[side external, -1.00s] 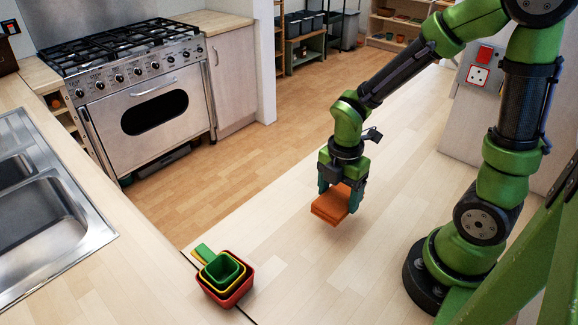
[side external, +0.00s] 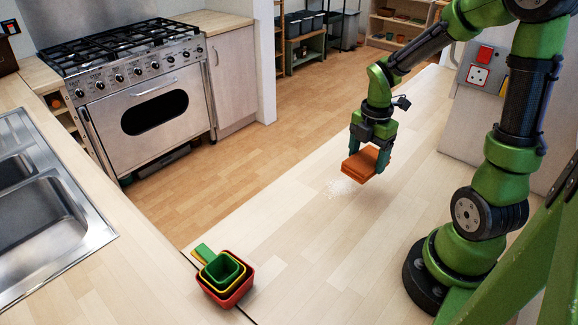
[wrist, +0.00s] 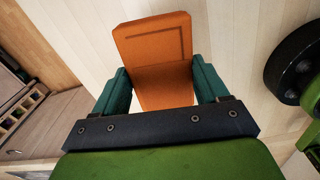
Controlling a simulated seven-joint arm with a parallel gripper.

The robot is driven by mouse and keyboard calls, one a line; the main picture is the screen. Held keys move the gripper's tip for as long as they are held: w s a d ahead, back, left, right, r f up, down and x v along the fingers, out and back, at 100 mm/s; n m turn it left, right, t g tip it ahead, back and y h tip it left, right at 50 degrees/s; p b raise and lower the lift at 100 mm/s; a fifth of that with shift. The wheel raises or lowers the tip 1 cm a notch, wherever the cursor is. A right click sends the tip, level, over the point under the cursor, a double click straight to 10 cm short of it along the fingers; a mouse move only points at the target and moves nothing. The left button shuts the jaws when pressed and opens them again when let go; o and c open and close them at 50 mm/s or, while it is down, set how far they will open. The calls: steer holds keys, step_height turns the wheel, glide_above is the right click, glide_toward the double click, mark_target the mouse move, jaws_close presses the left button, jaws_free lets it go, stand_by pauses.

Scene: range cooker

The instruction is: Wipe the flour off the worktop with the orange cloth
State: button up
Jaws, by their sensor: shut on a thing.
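My gripper (side external: 369,150) is shut on the folded orange cloth (side external: 360,164), which hangs below the fingers. The wrist view also shows the cloth (wrist: 153,50) between the two green fingers. In the side view the cloth is over or beside the flour (side external: 343,187), a thin white scatter on the pale wooden worktop (side external: 290,230). Part of the flour may be hidden behind the cloth. I cannot tell whether the cloth touches the worktop. The flour does not show clearly in the wrist view.
Nested red, yellow and green measuring cups (side external: 225,278) stand at the worktop's front left. A steel sink (side external: 45,225) is at far left, and a range cooker (side external: 140,95) stands across the floor. The worktop between the cups and the flour is clear.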

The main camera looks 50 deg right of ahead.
mark_target(360, 165)
steer(key=shift+w+r+n, duration=0.1)
steer(key=shift+r+n, duration=0.05)
steer(key=shift+n, duration=0.25)
steer(key=shift+f, duration=3)
step_height(360, 165, down, 2)
steer(key=shift+a+f, duration=0.1)
steer(key=shift+w+f, duration=0.15)
steer(key=shift+w, duration=0.6)
steer(key=shift+c, duration=0.4)
steer(key=shift+w, duration=4.15)
steer(key=shift+s, duration=5.05)
steer(key=shift+a, duration=1.6)
steer(key=shift+w, duration=5.1)
steer(key=shift+s+d+r, duration=0.1)
steer(key=shift+s, duration=2.45)
steer(key=shift+s+r, duration=0.1)
steer(key=shift+s, duration=2.45)
steer(key=shift+w+r, duration=0.1)
steer(key=shift+r, duration=3.95)
